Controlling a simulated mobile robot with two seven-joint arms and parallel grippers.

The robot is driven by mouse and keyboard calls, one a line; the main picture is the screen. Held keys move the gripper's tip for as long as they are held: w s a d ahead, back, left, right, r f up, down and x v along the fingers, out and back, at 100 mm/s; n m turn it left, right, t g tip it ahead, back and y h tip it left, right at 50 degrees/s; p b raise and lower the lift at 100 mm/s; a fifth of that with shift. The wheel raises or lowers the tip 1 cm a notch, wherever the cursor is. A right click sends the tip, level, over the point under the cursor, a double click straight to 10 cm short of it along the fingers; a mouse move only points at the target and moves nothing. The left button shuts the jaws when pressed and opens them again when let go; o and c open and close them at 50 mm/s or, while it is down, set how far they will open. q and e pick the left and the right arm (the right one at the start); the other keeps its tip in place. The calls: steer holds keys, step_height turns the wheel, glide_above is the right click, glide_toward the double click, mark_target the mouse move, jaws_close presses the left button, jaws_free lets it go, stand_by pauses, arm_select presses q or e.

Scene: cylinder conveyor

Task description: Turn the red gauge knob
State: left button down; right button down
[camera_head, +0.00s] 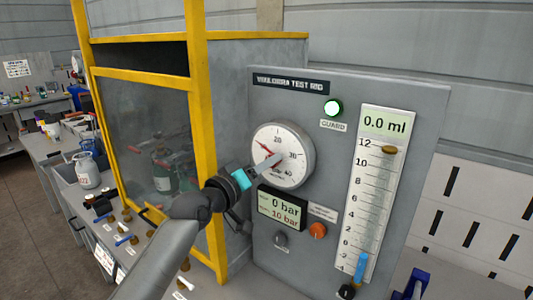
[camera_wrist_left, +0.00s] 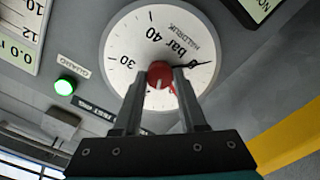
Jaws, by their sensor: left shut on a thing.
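The red gauge knob (camera_wrist_left: 161,75) sits at the centre of the round white dial gauge (camera_head: 295,140). My left gripper (camera_head: 272,161) reaches the gauge from the lower left in the head view and is shut on the knob. In the left wrist view, the two grey fingers of my left gripper (camera_wrist_left: 160,82) lie on either side of the knob, and the dial (camera_wrist_left: 120,50) appears upside down behind it. A black pointer shows to the right of the knob there. The fingers hide part of the lower dial. My right gripper is not in view.
The grey test panel (camera_head: 285,108) carries a lit green guard lamp (camera_head: 333,107), a display (camera_head: 283,207) reading 0 bar over 10 bar, an orange button (camera_head: 317,231) and a scale (camera_head: 374,190) reading 0.0 ml.

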arm_select(q)
steer(key=shift+n+p, duration=2)
steer(key=shift+n, duration=1.5)
steer(key=shift+c, duration=2.3)
jaws_free()
